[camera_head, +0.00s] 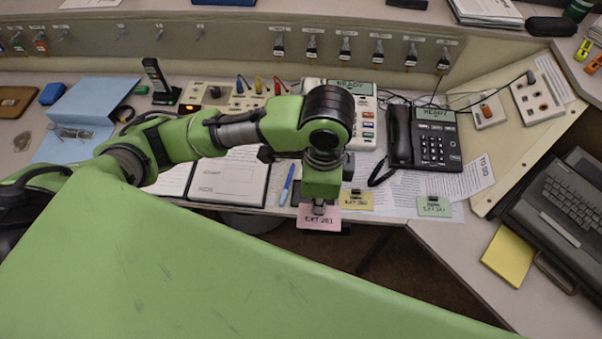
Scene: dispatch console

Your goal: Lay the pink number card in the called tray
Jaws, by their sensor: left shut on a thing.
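The pink number card (319,218), marked EXT 281, is at the desk's front edge. My left gripper (319,207) points down from above and is shut on its upper edge. I cannot tell whether the card touches the desk. I cannot pick out a called tray. My right gripper is not in view.
A black desk phone (436,145) with a READY screen stands behind the green card. A pale console (366,130), also showing READY, is partly hidden by my left arm. A blue pen (287,185) and clipboard (229,180) lie left. A yellow pad (508,256) lies right.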

